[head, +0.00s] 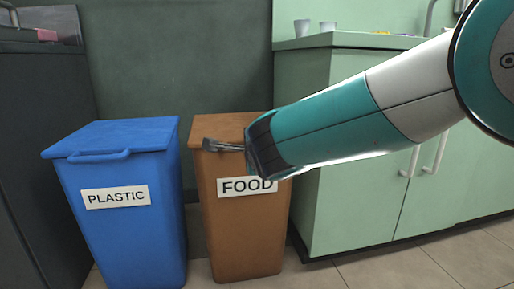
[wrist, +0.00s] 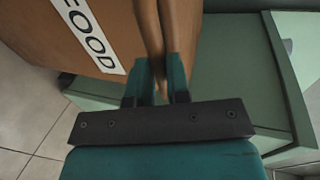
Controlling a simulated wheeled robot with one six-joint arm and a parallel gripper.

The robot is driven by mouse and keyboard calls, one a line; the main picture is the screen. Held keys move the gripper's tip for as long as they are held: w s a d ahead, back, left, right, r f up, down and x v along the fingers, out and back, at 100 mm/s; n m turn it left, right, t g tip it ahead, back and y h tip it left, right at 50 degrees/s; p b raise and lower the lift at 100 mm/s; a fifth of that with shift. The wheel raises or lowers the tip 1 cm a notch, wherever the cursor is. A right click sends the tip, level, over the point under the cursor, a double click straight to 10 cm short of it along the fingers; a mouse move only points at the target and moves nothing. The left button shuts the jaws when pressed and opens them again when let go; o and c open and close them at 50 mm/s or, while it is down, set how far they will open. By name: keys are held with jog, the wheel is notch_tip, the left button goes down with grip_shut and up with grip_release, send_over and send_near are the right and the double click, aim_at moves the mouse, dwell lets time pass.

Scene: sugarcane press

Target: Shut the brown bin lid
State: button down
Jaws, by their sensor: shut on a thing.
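The brown bin (head: 243,235) with the FOOD label stands right of the blue bin. Its brown lid (head: 228,123) lies flat across the top and looks down. My gripper (head: 209,145) is at the lid's front edge, reaching in from the right. In the wrist view, my gripper (wrist: 158,82) is shut on the brown lid's handle (wrist: 167,25), a narrow brown strip running up between the two fingers. The FOOD label shows at the upper left there. My arm hides the lid's right front part, so I cannot tell whether a small gap is there.
A blue PLASTIC bin (head: 125,215) with its lid down stands close on the left. A green cabinet (head: 335,200) stands right of the brown bin, with cups on top. A dark cabinet (head: 35,160) is at the far left. Tiled floor (head: 370,268) is free in front.

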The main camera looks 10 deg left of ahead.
jog(key=shift+s+f, duration=0.2)
jog(key=shift+f, duration=0.9)
jog(key=c, duration=1.1)
grip_release()
jog(key=shift+a, duration=0.1)
jog(key=r+p+v, duration=0.1)
jog(key=p+v, duration=0.5)
jog(key=v, duration=1.1)
jog(key=shift+r, duration=0.15)
